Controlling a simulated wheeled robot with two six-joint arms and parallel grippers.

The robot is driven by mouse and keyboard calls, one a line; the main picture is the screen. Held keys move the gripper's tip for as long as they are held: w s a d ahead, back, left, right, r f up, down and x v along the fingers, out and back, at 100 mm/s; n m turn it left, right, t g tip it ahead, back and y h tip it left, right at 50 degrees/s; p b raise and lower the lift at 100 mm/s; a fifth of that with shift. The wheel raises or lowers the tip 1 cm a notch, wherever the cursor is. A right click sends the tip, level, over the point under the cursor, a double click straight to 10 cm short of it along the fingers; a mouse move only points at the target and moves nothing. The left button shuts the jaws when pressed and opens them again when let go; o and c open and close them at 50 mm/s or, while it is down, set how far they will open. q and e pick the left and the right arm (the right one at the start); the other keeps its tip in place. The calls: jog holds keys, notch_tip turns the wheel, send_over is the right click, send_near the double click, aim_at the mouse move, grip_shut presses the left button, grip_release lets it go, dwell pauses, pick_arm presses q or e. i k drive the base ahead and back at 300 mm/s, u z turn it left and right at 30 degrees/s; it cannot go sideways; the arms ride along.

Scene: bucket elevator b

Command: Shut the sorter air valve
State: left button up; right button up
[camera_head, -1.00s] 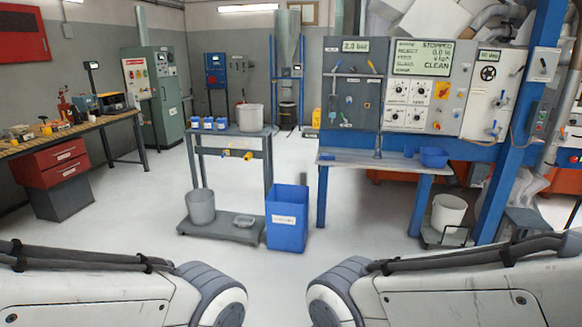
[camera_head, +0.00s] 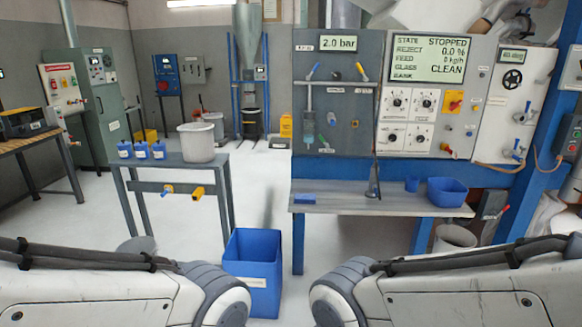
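A grey valve panel (camera_head: 352,125) stands ahead, right of centre, with a display (camera_head: 338,43) reading 2.0 bar. Below the display are a blue lever (camera_head: 315,69), tilted, and a yellow lever (camera_head: 362,72), also tilted, on pipework. Their small labels are too blurred to read, so I cannot tell which valve is the sorter air valve. More blue-handled valves (camera_head: 524,112) sit on the white panel (camera_head: 502,90) at the right. Both my forearms show at the bottom, but neither gripper is in view. Nothing of mine touches the panels.
The control screen (camera_head: 428,59) reads STOPPED and CLEAN. A shelf (camera_head: 340,206) with a blue bin (camera_head: 447,191) juts out below the panels. A tall blue bin (camera_head: 252,268) stands close in front, beside a grey stand (camera_head: 175,175). Open floor lies between stand and shelf.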

aim_at(315, 68)
jog(key=z, duration=0.1)
jog(key=i, duration=0.95)
jog(key=z, duration=0.35)
jog(key=i, duration=1.25)
jog(key=u, duration=0.25)
